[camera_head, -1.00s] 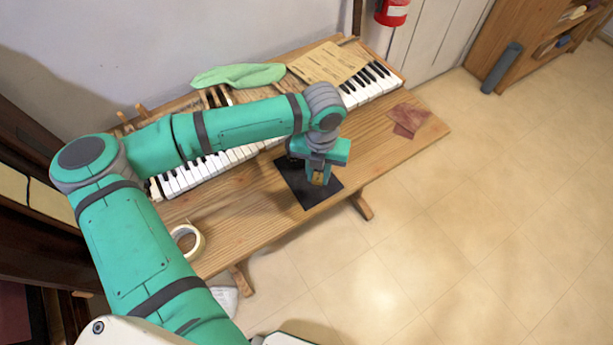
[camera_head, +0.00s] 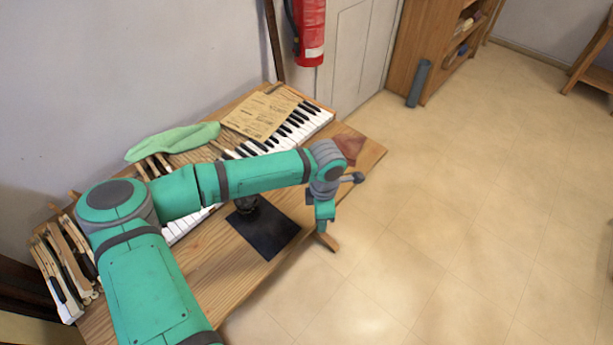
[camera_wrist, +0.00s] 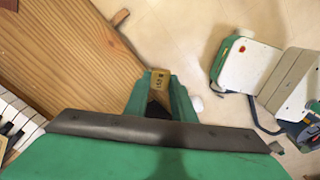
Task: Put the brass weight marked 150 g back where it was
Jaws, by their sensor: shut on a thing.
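My gripper (camera_head: 324,212) is at the front right edge of the wooden bench, to the right of the black mat (camera_head: 268,236). In the wrist view my gripper (camera_wrist: 160,90) is shut on a small brass weight (camera_wrist: 158,80). The weight sits between the two green fingertips, with floor behind it. Dark marks show on its face, too small to read surely. In the head view I cannot make out the weight. A dark object (camera_head: 246,204) stands on the mat's back left part, partly hidden by my arm.
Piano keys (camera_head: 308,120) run along the bench, with a paper sheet (camera_head: 262,113) and green cloth (camera_head: 172,141) behind. A reddish patch (camera_head: 350,147) lies at the bench's right end. The front of the mat is bare. A green and white machine (camera_wrist: 262,75) stands on the floor.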

